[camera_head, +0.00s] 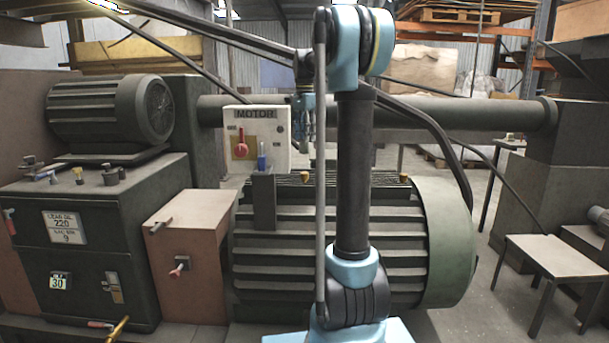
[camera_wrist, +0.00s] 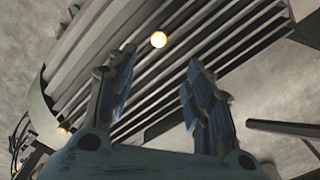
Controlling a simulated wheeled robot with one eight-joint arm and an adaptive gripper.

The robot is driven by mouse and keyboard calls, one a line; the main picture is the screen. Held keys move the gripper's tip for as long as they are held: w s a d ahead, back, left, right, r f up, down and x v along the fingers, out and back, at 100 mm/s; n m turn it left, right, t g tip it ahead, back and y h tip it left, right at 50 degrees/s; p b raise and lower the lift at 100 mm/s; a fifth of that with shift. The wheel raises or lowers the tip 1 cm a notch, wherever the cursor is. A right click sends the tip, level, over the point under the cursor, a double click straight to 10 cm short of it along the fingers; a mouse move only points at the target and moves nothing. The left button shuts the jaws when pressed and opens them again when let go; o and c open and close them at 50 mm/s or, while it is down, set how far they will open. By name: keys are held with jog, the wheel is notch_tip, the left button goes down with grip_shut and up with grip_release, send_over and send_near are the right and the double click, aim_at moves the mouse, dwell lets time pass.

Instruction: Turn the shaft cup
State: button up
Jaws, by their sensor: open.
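Two small brass-coloured cups sit on top of the large ribbed motor, one (camera_head: 304,176) left of my arm and one (camera_head: 404,177) right of it. I cannot tell which is the shaft cup. In the wrist view, a bright round cup top (camera_wrist: 158,40) shows just beyond and between my fingertips, and another small yellowish one (camera_wrist: 64,128) is at the lower left. My gripper (camera_head: 304,142) hangs fingers down above the motor near the left cup, partly hidden by my arm. In the wrist view my gripper (camera_wrist: 160,57) is open, with nothing between its fingers.
The ribbed motor (camera_head: 330,256) fills the middle. A white MOTOR box (camera_head: 271,158) with a red knob stands close left of my gripper. A thick horizontal pipe (camera_head: 455,112) runs behind. A dark control cabinet (camera_head: 85,245) is left; a small table (camera_head: 556,257) is right.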

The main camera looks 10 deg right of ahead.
jog(key=r+n, duration=0.1)
jog(key=n, duration=1.2)
send_near(305, 172)
notch_tip(305, 172, down, 10)
jog(key=shift+a+r, duration=0.1)
jog(key=shift+r, duration=0.1)
jog(key=shift+c, duration=0.4)
jog(key=c, duration=1)
